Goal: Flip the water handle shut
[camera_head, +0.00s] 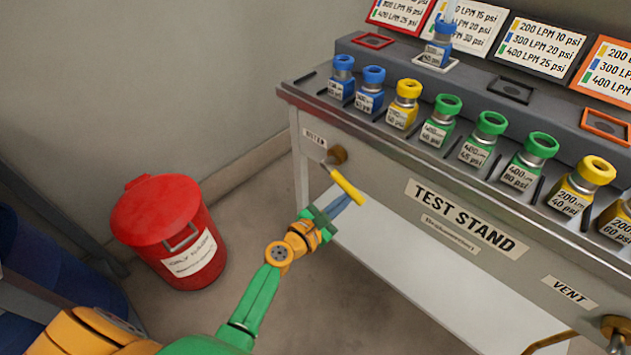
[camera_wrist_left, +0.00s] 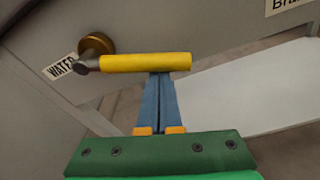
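The water handle (camera_head: 346,186) is a yellow lever on a brass valve (camera_head: 338,154) at the left end of the test stand's front panel. It slants down and to the right in the head view. In the left wrist view the yellow handle (camera_wrist_left: 150,63) lies nearly level, right of the brass fitting (camera_wrist_left: 97,45). My left gripper (camera_head: 345,200) has its blue fingers together. In the left wrist view its fingertips (camera_wrist_left: 161,76) meet the handle's lower edge near its free end; I cannot tell if they touch. My right gripper is not in view.
The test stand (camera_head: 390,165) carries several blue, yellow and green bottles on top. A "WATER" label (camera_head: 314,138) sits beside the valve. A red lidded bin (camera_head: 180,230) stands on the floor at left. A "VENT" label (camera_head: 570,293) and brass valve are at lower right.

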